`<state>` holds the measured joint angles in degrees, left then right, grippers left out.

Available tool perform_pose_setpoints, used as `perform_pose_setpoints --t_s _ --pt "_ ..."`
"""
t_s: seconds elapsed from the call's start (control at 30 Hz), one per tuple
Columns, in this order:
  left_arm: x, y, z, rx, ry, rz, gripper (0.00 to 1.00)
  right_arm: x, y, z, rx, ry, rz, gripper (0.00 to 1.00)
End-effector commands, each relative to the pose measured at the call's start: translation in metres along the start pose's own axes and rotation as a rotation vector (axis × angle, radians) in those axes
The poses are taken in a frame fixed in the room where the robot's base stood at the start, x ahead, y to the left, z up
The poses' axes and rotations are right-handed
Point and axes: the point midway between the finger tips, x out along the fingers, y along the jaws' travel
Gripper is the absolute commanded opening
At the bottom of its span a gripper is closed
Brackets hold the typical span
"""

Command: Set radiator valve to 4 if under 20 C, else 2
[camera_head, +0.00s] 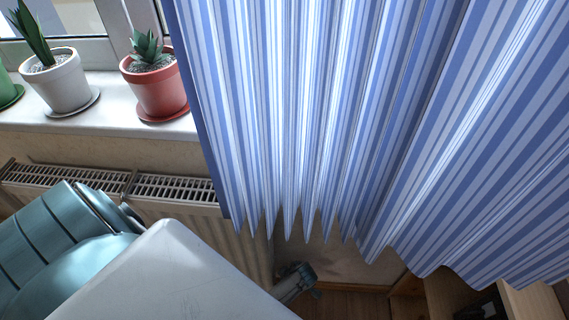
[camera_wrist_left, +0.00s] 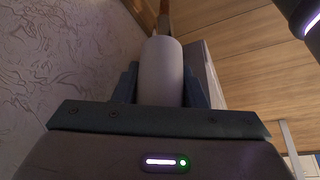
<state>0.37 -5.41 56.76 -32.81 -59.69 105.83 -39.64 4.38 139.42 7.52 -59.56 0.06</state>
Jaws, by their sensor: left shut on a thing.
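A pale, rounded cylindrical radiator valve head (camera_wrist_left: 162,65) shows in the left wrist view. A brownish pipe stands just beyond it. My left gripper (camera_wrist_left: 158,88) has a dark finger on each side of the head and is shut on it. No numbers or pointer can be read on the head. In the head view my own arm covers the lower left, and a small grey part sticks out past it near the radiator's right end. I cannot tell whether that is gripper or valve. The radiator (camera_head: 172,188) is below the windowsill. No thermometer reading shows. My right gripper is not in view.
A blue striped curtain (camera_head: 330,110) hangs over the radiator's right end. Potted plants, one in a white pot (camera_head: 60,85) and one in a red pot (camera_head: 158,92), stand on the sill (camera_head: 110,118). Wooden shelving (camera_head: 450,298) is at lower right.

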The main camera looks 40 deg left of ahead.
Motion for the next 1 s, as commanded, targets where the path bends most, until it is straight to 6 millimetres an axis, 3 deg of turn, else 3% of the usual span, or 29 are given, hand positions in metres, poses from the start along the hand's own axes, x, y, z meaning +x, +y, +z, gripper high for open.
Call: perform_pose_setpoints --t_s 0.27,0.3,0.4,1.0 --pt "-0.0005 0.001 0.0004 -0.002 -0.002 0.002 0.15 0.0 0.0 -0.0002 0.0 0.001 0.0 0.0" --pt "-0.0005 0.001 0.0004 -0.002 -0.001 0.002 0.45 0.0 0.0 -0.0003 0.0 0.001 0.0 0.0" --pt "-0.0004 0.0008 0.0004 -0.002 -0.001 0.002 0.59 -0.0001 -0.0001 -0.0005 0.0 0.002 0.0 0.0" --pt "0.0014 -0.001 0.0001 -0.035 0.001 -0.016 0.59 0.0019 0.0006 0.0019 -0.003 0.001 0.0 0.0"
